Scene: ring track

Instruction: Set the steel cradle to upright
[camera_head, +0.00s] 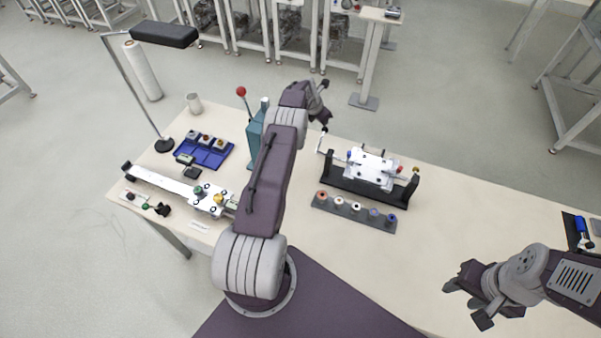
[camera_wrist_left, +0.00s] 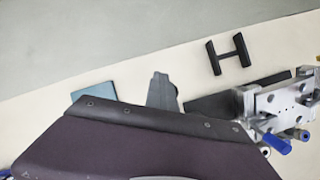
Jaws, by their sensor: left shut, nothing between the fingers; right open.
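The steel cradle (camera_head: 370,168) is a silver block with bolted plates, held between the two black end posts of a dark stand (camera_head: 372,193) on the bench. Its broad face leans toward the head camera; its exact angle is hard to tell. My right gripper (camera_head: 468,292) is open and empty over the bench at the lower right.
A row of coloured pieces on a grey strip (camera_head: 352,213) lies in front of the stand. A teal post (camera_head: 254,138), a blue tray (camera_head: 205,152) and a long metal rail (camera_head: 172,184) lie left of my left arm.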

